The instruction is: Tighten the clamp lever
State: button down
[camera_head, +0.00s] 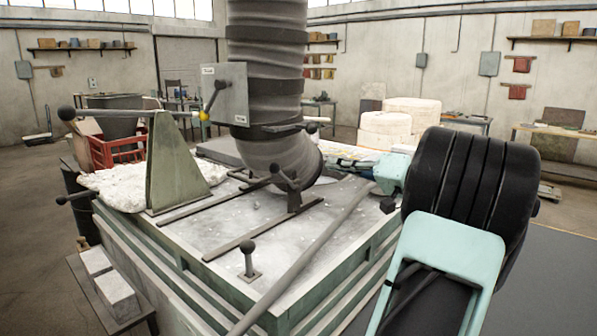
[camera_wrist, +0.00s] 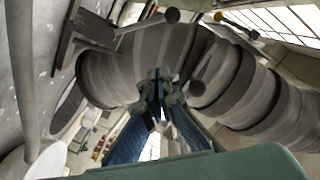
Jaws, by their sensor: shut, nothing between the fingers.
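My gripper (camera_wrist: 160,95) is shut and empty in the wrist view, its fingertips in front of the grey ribbed duct. In the head view it is at the right of the duct's lower end, partly hidden by my arm. Several dark ball-ended levers show, and I cannot tell for certain which is the clamp lever. One lever (camera_head: 283,180) stands on a post in front of the duct's mouth. Another dark knob (camera_head: 312,127) sticks out by the duct's dark band. In the wrist view, ball-ended levers (camera_wrist: 172,15) (camera_wrist: 197,88) lie near the duct, apart from or behind my fingertips; contact is unclear.
The grey duct (camera_head: 268,60) comes down over the pale, speckled bench top (camera_head: 235,220). A green triangular bracket (camera_head: 165,165) carries a long rod at left. A control box (camera_head: 226,93) with a lever hangs on the duct. A long bar (camera_head: 310,255) slants across the bench.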

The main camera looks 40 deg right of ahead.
dwell(0.3)
jog(key=p, duration=0.3)
send_over(286, 179)
jog(key=s+d, duration=0.3)
jog(key=d, duration=0.1)
jog(key=shift+w+a+f, duration=0.15)
jog(key=shift+a+f, duration=0.6)
jog(key=shift+f, duration=0.05)
jog(key=shift+w+a+f, duration=0.15)
jog(key=shift+a+f, duration=0.6)
jog(key=shift+f, duration=0.05)
jog(key=shift+f, duration=0.15)
jog(key=shift+a+n+b, duration=0.2)
jog(key=shift+n+b, duration=0.1)
jog(key=shift+b, duration=0.55)
